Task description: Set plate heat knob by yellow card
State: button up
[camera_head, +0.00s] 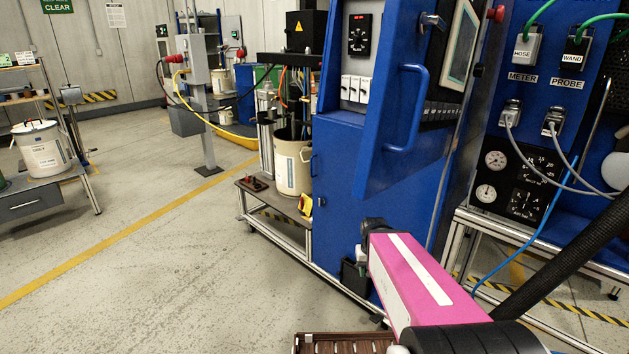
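A black control plate (360,36) with a small red display and a round dial is inside the open blue cabinet at the top centre. I cannot read the dial's setting or tell whether it is the plate heat knob. I cannot make out a yellow card for certain. A small yellow and red item (306,204) is on the low bench left of the cabinet. My pink arm reaches up from the bottom right, in front of the cabinet's lower part, well below the control plate. My gripper's fingers cannot be made out at its far end.
The blue cabinet door (402,110) stands open beside the control plate. A rack with a gauge panel (518,182), cables and a black hose is at the right. A white bucket (293,165) stands on the low bench. The floor (170,260) at the left is clear.

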aim_at(355, 41)
jog(key=i+j+u, duration=0.55)
jog(key=j+u, duration=0.2)
